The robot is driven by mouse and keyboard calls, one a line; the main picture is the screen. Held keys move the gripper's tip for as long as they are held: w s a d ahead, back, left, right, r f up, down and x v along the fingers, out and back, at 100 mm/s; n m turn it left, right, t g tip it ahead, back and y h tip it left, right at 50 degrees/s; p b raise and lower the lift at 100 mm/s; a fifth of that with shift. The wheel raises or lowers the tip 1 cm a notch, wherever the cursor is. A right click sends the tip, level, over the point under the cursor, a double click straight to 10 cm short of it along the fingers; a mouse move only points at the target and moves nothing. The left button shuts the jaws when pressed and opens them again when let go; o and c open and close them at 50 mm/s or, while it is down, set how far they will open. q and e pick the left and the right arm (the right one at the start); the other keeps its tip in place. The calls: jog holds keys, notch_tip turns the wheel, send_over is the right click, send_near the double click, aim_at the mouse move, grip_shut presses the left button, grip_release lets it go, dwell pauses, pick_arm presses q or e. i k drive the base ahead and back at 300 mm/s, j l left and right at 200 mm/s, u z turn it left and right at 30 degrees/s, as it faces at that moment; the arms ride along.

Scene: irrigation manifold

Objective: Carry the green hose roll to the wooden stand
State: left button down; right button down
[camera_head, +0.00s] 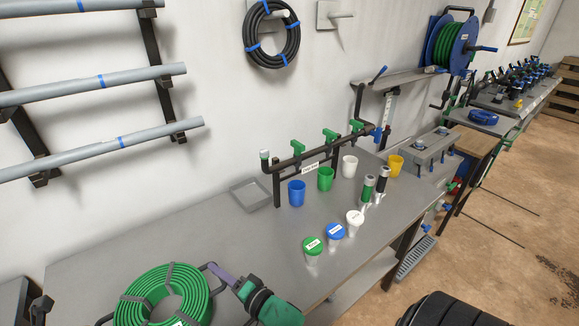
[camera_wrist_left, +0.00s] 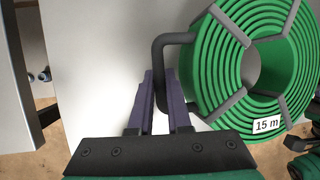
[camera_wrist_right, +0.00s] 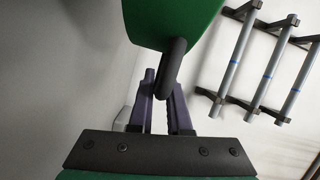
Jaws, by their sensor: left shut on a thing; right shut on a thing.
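The green hose roll (camera_head: 192,292) with grey straps is at the bottom left of the head view, cut off below; I cannot tell whether it touches the bench. My right gripper (camera_head: 222,274) is shut on its right handle; the right wrist view shows this handle between the fingers (camera_wrist_right: 163,95). My left gripper (camera_wrist_left: 161,100) is shut on the other dark handle, with the roll and its "15 m" label beside it. It is out of the head view. The wooden stand (camera_head: 477,140), a brown-topped one, is at the right beyond the grey bench.
The grey bench (camera_head: 150,238) holds a black manifold (camera_head: 300,158), several cups, lidded pots and a shallow tray (camera_head: 251,194). Grey pipes (camera_head: 90,86) hang on the wall racks. A black tyre-like object (camera_head: 450,312) is at the bottom right. Open floor lies right of the bench.

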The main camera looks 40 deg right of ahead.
aim_at(469, 139)
jog(key=k+z, duration=0.1)
jog(key=k, duration=0.55)
jog(key=z, duration=1.8)
jog(key=i+z, duration=0.8)
jog(key=i+j+z, duration=0.15)
jog(key=i+z, duration=0.25)
jog(key=i+j, duration=0.15)
jog(key=i, duration=0.7)
jog(key=i+j, duration=0.15)
jog(key=i, duration=2.5)
jog(key=i+u, duration=0.2)
jog(key=i, duration=0.35)
jog(key=i+l+u, duration=0.15)
jog(key=i, duration=0.35)
jog(key=i+l+u, duration=0.2)
jog(key=i, duration=0.3)
jog(key=i+l+u, duration=0.1)
jog(key=u, duration=2.45)
